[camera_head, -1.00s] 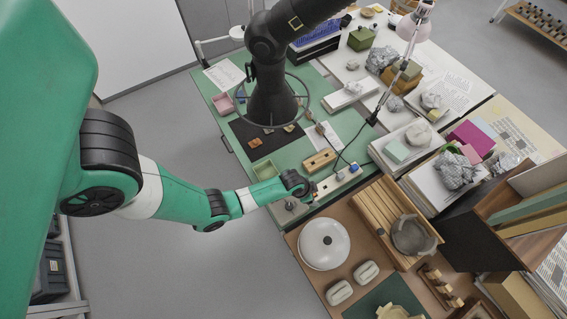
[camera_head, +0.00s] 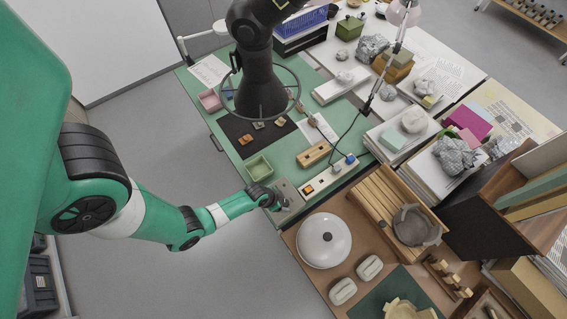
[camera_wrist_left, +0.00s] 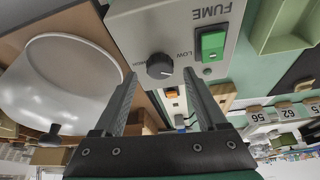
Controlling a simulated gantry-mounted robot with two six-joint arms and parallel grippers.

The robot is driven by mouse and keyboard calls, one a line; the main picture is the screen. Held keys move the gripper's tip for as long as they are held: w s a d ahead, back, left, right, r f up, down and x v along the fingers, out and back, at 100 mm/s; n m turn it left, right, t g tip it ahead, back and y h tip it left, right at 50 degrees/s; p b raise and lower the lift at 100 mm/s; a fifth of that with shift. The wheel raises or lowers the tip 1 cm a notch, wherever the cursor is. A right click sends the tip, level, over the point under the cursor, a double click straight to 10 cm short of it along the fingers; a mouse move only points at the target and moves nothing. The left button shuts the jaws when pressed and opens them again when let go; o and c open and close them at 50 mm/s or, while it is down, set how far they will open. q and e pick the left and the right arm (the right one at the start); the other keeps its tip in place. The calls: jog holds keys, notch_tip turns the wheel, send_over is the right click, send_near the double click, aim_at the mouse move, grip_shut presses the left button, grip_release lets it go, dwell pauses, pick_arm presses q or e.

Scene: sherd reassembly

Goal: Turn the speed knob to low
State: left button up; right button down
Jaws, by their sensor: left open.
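The black round speed knob (camera_wrist_left: 159,66) is on the face of a grey box marked FUME (camera_wrist_left: 120,20) in the left wrist view. The print is upside down there, with LOW to the right of the knob and a partly hidden word to its left. I cannot clearly read the knob's pointer. My left gripper (camera_wrist_left: 160,76) is open, one finger on each side of the knob in that view; contact is not clear. In the head view the left gripper (camera_head: 281,204) is over the grey box (camera_head: 288,190) and hides the knob. My right gripper is not in view.
A green rocker switch (camera_wrist_left: 212,42) sits beside the knob. A white round lidded pot (camera_head: 323,240) stands close to the box. A green tray (camera_head: 258,167), a wooden block (camera_head: 314,154) and a power strip (camera_head: 322,180) are also near. A dark jointed arm comes down at the top.

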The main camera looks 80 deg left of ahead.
pick_arm(q)
jog(key=shift+x, duration=1.05)
jog(key=shift+r, duration=0.1)
grip_shut()
